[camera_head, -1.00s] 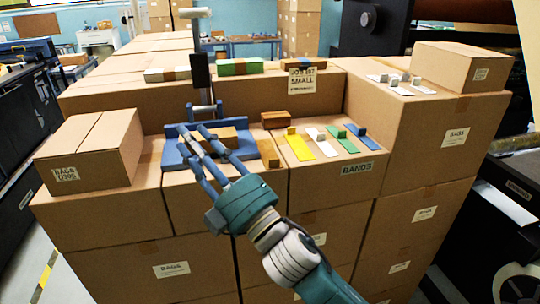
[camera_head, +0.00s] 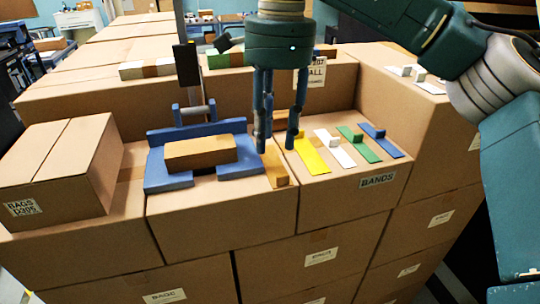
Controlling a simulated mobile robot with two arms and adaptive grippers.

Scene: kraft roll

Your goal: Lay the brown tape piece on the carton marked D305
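The carton marked D305 (camera_head: 75,165) sits at the left on top of a larger carton, its label on the front face. The brown tape piece (camera_head: 279,181) lies at the front edge of the carton top, just right of the blue stand and left of the yellow piece. My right gripper (camera_head: 277,149) points down just above and behind the brown piece's front end. Its fingers are apart, with nothing seen held between them. Whether they touch the piece I cannot tell. My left gripper is not in view.
A blue stand (camera_head: 168,183) holds a small brown box (camera_head: 200,153), with a dark upright behind. Yellow (camera_head: 311,157), white (camera_head: 334,150), green (camera_head: 358,145) and blue (camera_head: 382,142) pieces lie to the right. A higher carton rises at the far right.

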